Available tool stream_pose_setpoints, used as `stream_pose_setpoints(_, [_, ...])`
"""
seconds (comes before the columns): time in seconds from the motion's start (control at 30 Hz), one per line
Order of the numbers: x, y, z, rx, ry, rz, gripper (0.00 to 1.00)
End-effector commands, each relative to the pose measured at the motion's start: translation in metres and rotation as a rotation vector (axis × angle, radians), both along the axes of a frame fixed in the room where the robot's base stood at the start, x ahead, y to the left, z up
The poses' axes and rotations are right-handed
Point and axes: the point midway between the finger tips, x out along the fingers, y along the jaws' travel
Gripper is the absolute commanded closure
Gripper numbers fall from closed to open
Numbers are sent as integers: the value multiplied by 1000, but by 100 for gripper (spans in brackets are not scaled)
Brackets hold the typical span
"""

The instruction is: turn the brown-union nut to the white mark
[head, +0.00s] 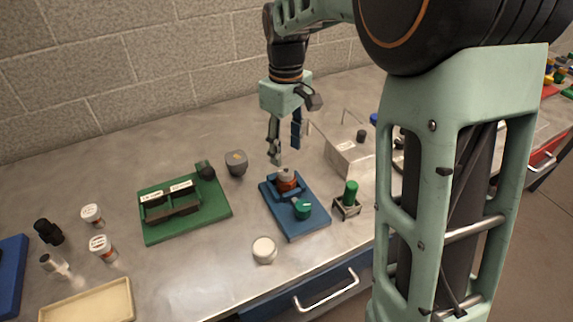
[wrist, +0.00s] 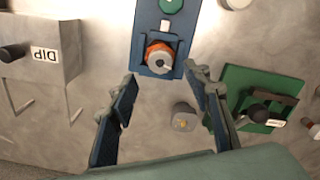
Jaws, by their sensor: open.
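The brown-union nut (head: 287,184) is an orange-brown ring with a grey top, set in a cradle on a blue base (head: 309,222). It also shows in the wrist view (wrist: 158,50), where a pale mark is visible on its grey top. A small white piece (wrist: 165,26) lies on the blue base between the nut and a green knob (head: 302,209); I cannot tell whether it is the white mark. My gripper (head: 286,150) is open and empty, above the nut and apart from it. In the wrist view the nut is just beyond the fingertips (wrist: 161,75), between their lines.
A green base (head: 215,213) with a dark labelled fixture is on the left. A grey knob-like piece (head: 237,163) stands between the bases. A metal box (head: 350,157) and a green-topped holder (head: 347,202) are on the right. A white round cap (head: 264,250) lies in front.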

Motion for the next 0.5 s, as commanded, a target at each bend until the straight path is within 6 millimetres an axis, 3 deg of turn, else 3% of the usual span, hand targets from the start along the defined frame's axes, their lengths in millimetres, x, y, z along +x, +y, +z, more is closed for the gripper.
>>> stream_pose_setpoints(0.2, [-1, 0, -42, -1, 5, -1, 55])
stream_pose_setpoints(0.5, [-1, 0, -67, 1, 1, -2, 55])
